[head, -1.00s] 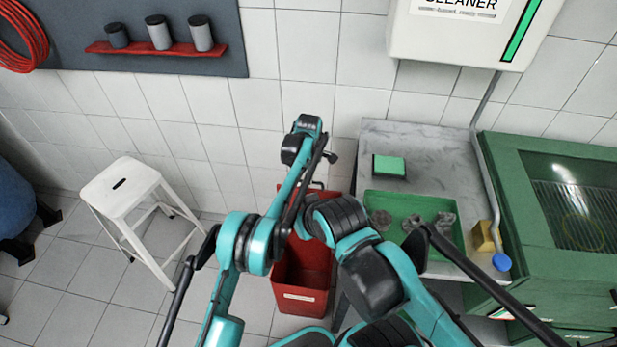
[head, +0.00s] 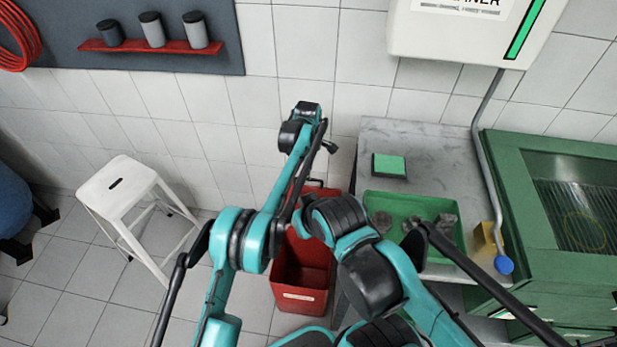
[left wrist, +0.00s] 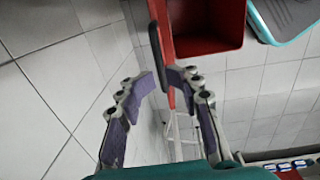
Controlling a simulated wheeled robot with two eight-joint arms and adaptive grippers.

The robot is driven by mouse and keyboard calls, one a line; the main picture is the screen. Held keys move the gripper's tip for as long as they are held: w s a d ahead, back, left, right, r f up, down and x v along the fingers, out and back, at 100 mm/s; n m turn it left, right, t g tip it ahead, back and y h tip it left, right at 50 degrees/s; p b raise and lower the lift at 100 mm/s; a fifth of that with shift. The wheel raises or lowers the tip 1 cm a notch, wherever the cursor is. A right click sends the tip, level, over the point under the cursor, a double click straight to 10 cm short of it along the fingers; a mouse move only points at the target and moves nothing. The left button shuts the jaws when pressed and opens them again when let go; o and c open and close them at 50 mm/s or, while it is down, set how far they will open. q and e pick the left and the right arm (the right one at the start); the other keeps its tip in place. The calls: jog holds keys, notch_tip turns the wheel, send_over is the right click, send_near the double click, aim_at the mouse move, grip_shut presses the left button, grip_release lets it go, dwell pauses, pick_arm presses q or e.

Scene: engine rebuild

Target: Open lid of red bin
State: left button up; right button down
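The red bin (head: 300,288) stands on the floor below my arms in the head view, its top uncovered so the inside shows. Its red lid (head: 318,188) is raised at the back by the wall, partly hidden by my left arm. In the left wrist view the lid (left wrist: 157,25) is a thin red strip seen nearly edge-on, beside the open bin (left wrist: 208,46). My left gripper (left wrist: 165,82) has its purple-padded fingers apart; the strip's end lies between them, close to the right finger. Contact is unclear. My right gripper is not visible.
A white stool (head: 120,185) stands left of the bin. A grey table (head: 430,135) with a green tray (head: 385,203) and a green-topped block (head: 389,165) is close on the right. A green cabinet (head: 510,165) stands farther right. The tiled wall is behind.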

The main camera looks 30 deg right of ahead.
pick_arm(q)
notch_tip(320, 180, up, 6)
jog(key=shift+s+r, duration=0.15)
dwell(0.5)
jog(key=w+a+r+m+t, duration=0.1)
jog(key=w+a+r+m, duration=0.15)
jog(key=a+r, duration=1)
jog(key=s+a+r+m+t+h, duration=0.1)
jog(key=s+a+r, duration=0.2)
jog(key=a, duration=0.6)
jog(key=s+a+r+m+t, duration=0.15)
jog(key=a+r, duration=0.25)
jog(key=a, duration=0.5)
jog(key=s+a+f+m+t, duration=0.1)
jog(key=s+a+m+t, duration=0.15)
jog(key=s+a, duration=1)
jog(key=s+a+f+m+y, duration=0.1)
jog(key=s+a+f+m, duration=0.2)
jog(key=s+a+f, duration=0.4)
jog(key=s+a, duration=0.1)
jog(key=s, duration=0.1)
jog(key=shift+s+t, duration=0.4)
